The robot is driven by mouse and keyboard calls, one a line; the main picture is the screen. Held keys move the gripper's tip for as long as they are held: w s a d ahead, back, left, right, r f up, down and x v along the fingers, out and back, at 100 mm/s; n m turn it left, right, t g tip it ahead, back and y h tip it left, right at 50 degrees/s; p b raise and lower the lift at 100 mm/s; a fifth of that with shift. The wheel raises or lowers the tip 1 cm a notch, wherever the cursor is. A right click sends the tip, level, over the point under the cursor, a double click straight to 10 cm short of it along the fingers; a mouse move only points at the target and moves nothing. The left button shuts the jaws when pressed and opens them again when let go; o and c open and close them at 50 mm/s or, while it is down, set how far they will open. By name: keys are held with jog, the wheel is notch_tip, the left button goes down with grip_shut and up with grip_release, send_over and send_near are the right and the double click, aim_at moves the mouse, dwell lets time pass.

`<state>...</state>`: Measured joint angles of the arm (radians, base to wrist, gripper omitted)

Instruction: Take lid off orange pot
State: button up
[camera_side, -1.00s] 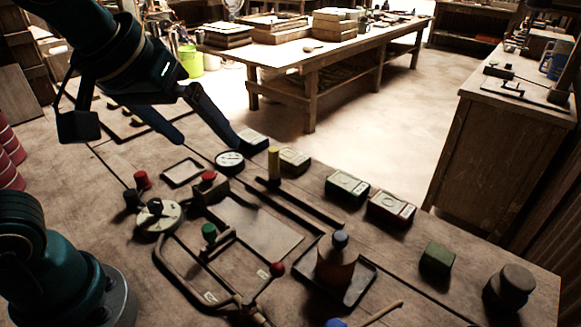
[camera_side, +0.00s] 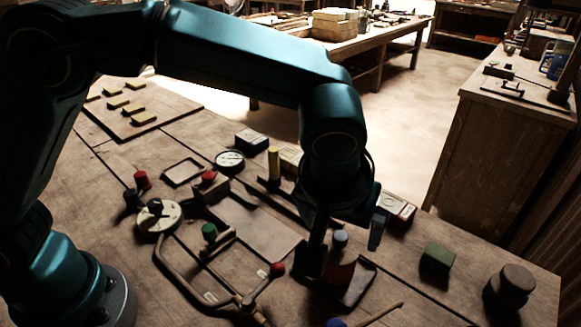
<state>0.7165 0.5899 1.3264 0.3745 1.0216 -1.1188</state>
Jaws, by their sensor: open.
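The orange pot (camera_side: 342,273), brownish-orange in this light, stands upright in a dark square tray (camera_side: 362,284) at the lower middle. Its grey-blue round lid (camera_side: 340,238) sits on top. My gripper (camera_side: 343,258) points down at the pot, open, with one dark finger on the left of the lid and the other to its right. The left finger covers part of the pot's left side. I cannot tell whether either finger touches the lid.
A green block (camera_side: 437,257) and dark round pot (camera_side: 509,287) stand right. A wooden stick (camera_side: 383,314) lies in front.

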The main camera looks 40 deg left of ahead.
aim_at(341, 236)
jog(key=shift+x, duration=1.85)
jog(key=c, duration=1.2)
jog(key=shift+c, duration=0.2)
